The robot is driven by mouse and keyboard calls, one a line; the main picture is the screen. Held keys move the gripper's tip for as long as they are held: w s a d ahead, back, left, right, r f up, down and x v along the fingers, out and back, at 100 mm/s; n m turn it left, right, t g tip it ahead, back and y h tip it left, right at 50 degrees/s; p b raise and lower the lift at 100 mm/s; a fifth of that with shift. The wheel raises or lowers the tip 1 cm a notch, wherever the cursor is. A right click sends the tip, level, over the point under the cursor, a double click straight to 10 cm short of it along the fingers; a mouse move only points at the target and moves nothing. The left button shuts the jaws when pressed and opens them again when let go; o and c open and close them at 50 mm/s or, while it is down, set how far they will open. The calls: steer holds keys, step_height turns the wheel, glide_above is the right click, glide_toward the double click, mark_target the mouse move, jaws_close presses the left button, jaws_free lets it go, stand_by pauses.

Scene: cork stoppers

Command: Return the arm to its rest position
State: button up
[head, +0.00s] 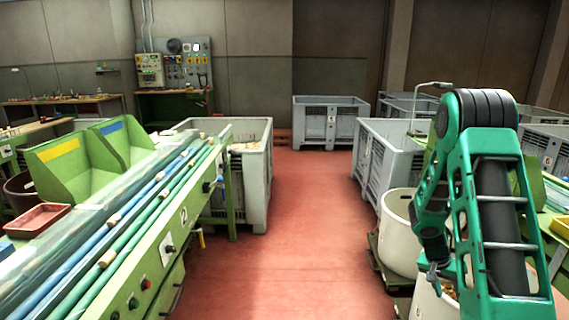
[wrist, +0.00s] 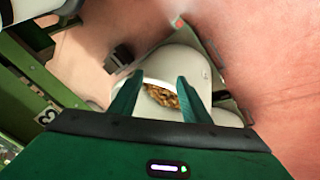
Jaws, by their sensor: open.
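My green arm (head: 490,190) is raised and bent on the right of the head view, its forearm hanging down. My gripper (wrist: 159,76) shows in the wrist view with its two green fingers apart and nothing between them. It points down toward a white tub (wrist: 190,60) with brown corks (wrist: 162,95) in it. In the head view the hand end (head: 432,272) hangs by the white tubs at the lower right; its fingers are too small there to make out.
White tubs (head: 398,235) stand close to my arm. Grey crates (head: 388,165) stand behind them. A green machine (head: 150,240) with blue and green rods lines the left. A grey crate (head: 256,185) stands beyond it. The red floor aisle (head: 310,230) between is clear.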

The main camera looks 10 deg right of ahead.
steer(key=s+a+r+n+y, duration=0.1)
steer(key=s+a+r, duration=0.35)
steer(key=r, duration=0.35)
steer(key=s+a+r+n+y, duration=0.1)
steer(key=s+a+r, duration=0.35)
steer(key=r, duration=0.45)
steer(key=s+a+r+n+y, duration=0.1)
steer(key=s+a+r, duration=0.3)
steer(key=s+a, duration=0.2)
steer(key=s+a+r+n+t+y, duration=0.1)
steer(key=s+a+r, duration=0.3)
steer(key=s, duration=0.6)
steer(key=a+n+y, duration=0.1)
steer(key=a, duration=0.1)
steer(key=shift+s+a+r, duration=0.15)
steer(key=shift+s+a, duration=0.1)
steer(key=shift+a, duration=0.15)
steer(key=shift+w+f, duration=0.25)
steer(key=shift+w, duration=0.35)
